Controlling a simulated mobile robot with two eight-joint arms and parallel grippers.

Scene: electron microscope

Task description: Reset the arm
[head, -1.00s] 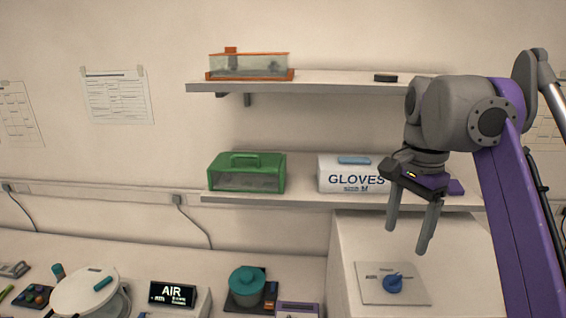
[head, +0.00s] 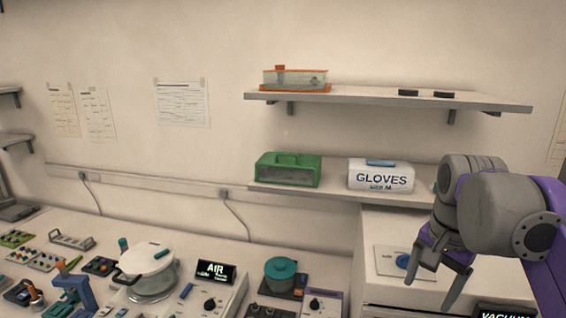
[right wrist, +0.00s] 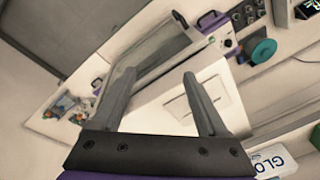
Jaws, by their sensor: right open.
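My right arm comes in from the right in the head view, grey with purple links. Its gripper (head: 440,285) points down in front of the white cabinet, with its two fingers apart and nothing between them. The right wrist view also shows the open gripper (right wrist: 150,95), its fingers spread over a white cabinet top with a flat plate. My left gripper does not show.
A glove box (head: 381,178) and a green case (head: 288,170) stand on the lower shelf. An orange-framed glass box (head: 295,80) is on the upper shelf. The bench holds a white round-lidded vessel (head: 147,262), an AIR panel (head: 215,272) and a teal pot (head: 281,272).

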